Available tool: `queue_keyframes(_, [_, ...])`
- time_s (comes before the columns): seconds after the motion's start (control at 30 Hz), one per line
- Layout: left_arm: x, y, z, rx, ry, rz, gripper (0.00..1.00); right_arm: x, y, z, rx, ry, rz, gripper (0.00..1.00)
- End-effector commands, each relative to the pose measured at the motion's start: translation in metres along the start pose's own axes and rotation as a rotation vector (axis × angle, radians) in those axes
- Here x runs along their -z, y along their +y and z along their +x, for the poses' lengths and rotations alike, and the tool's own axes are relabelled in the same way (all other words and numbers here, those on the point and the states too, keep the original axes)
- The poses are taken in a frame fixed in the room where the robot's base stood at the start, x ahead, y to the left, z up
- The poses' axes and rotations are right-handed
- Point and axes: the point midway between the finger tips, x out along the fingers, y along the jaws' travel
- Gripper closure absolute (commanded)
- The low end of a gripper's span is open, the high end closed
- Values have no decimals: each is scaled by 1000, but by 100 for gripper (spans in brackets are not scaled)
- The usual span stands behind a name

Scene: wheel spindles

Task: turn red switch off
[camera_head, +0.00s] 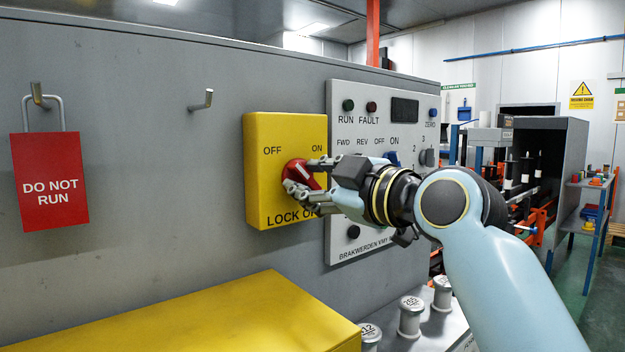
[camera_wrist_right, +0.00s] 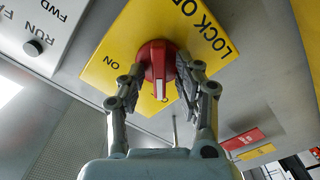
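The red rotary switch (camera_head: 298,170) sits on the yellow lockout box (camera_head: 268,212), labelled OFF at upper left, ON at upper right and LOCK ON below. In the wrist view, the red switch (camera_wrist_right: 157,62) has a white mark on its handle, and the ON label is to its left. My right gripper (camera_head: 308,184) is at the switch. In the wrist view, its two fingers (camera_wrist_right: 160,78) are parted on both sides of the handle, with small gaps showing; contact is hard to judge. My left gripper is not in view.
A red DO NOT RUN tag (camera_head: 49,182) hangs on a hook at left. An empty hook (camera_head: 202,100) is nearer. A grey control panel (camera_head: 345,97) adjoins the box on the right.

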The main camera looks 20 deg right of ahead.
Motion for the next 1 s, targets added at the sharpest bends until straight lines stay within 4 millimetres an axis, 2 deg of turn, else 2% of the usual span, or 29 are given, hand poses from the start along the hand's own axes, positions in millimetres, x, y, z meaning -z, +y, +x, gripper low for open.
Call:
queue_keyframes(0.3, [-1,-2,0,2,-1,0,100,0,0,-3,-1,0,0,63])
queue_keyframes(0.37, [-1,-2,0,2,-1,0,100,0,0,-9,-1,0,-1,63])
queue_keyframes(0.7, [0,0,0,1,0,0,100,-1,0,-65,1,-2,-3,63])
queue_keyframes(0.83, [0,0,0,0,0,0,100,0,0,-74,0,0,-1,63])
queue_keyframes(1.0, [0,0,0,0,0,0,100,0,0,-75,-1,1,0,63])
